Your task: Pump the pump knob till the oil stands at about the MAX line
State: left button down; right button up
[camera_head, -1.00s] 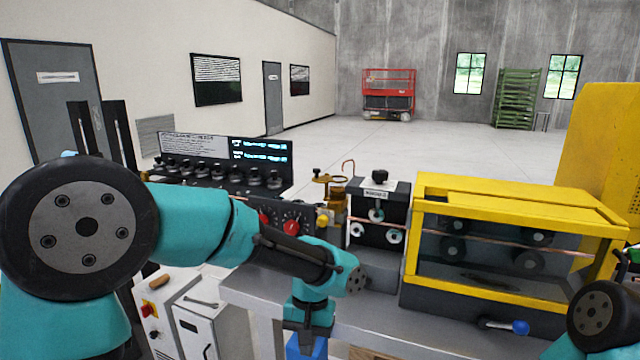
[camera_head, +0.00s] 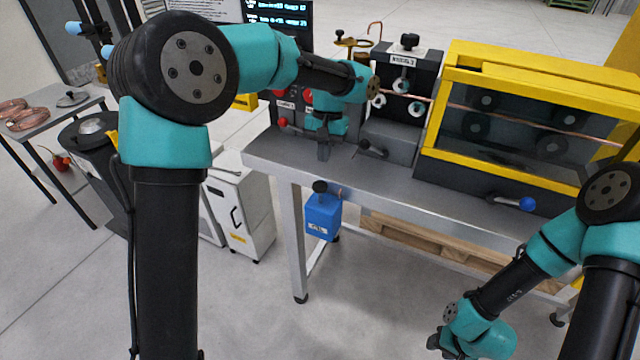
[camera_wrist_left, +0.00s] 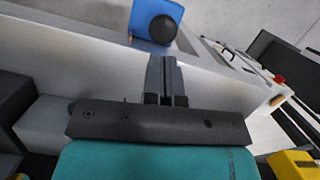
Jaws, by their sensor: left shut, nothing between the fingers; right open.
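The blue oil container (camera_head: 322,217) hangs at the front edge of the bench, with the round black pump knob (camera_head: 320,187) on top. In the left wrist view the blue container (camera_wrist_left: 152,14) and the black knob (camera_wrist_left: 163,29) show beyond my fingers. My left gripper (camera_head: 323,152) is shut and empty, pointing down over the bench's front edge, above and apart from the knob. Its fingers show in the left wrist view (camera_wrist_left: 167,70). My right gripper (camera_head: 436,343) is open, low in front of the bench. The oil level and MAX line cannot be made out.
The grey bench (camera_head: 400,172) carries a black roller unit (camera_head: 403,90) and a yellow-framed machine (camera_head: 525,115). A white cabinet (camera_head: 245,210) stands left of the container. A wooden pallet (camera_head: 425,238) lies under the bench. The floor in front is clear.

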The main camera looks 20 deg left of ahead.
aim_at(320, 183)
pick_arm(q)
jog(key=shift+w+a+r, duration=0.15)
jog(key=shift+w+a, duration=0.15)
jog(key=shift+w, duration=0.25)
jog(key=shift+x, duration=3.55)
